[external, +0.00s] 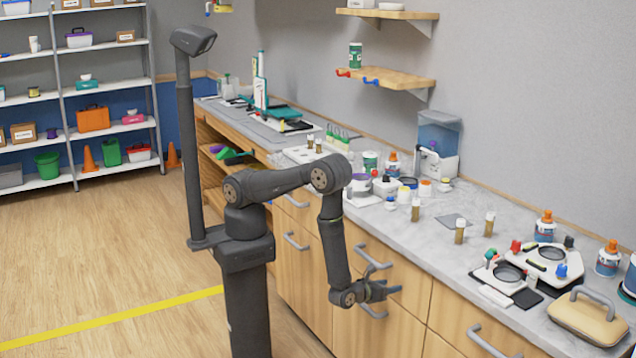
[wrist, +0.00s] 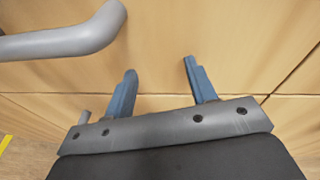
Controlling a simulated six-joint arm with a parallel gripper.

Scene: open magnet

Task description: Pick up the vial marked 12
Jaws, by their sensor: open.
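My gripper (external: 378,290) is open and empty, low in front of the wooden cabinet, below the countertop. In the wrist view its two blue fingers (wrist: 160,88) stand apart with only cabinet front between them. Several small brown vials with pale caps stand upright on the counter in the external view: one vial (external: 415,210) near the middle, one vial (external: 460,231) to its right, one vial (external: 489,224) further right, and a pair (external: 314,145) further back. Any numbers on them are too small to read, so I cannot tell which is marked 12. No vial shows in the wrist view.
The counter (external: 410,243) holds jars, bottles and a water dispenser (external: 438,140). Two white devices (external: 548,262) and a tan case (external: 588,318) stand at the right. Grey drawer handles (external: 373,258) stick out near my gripper; one handle (wrist: 75,38) shows close in the wrist view.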

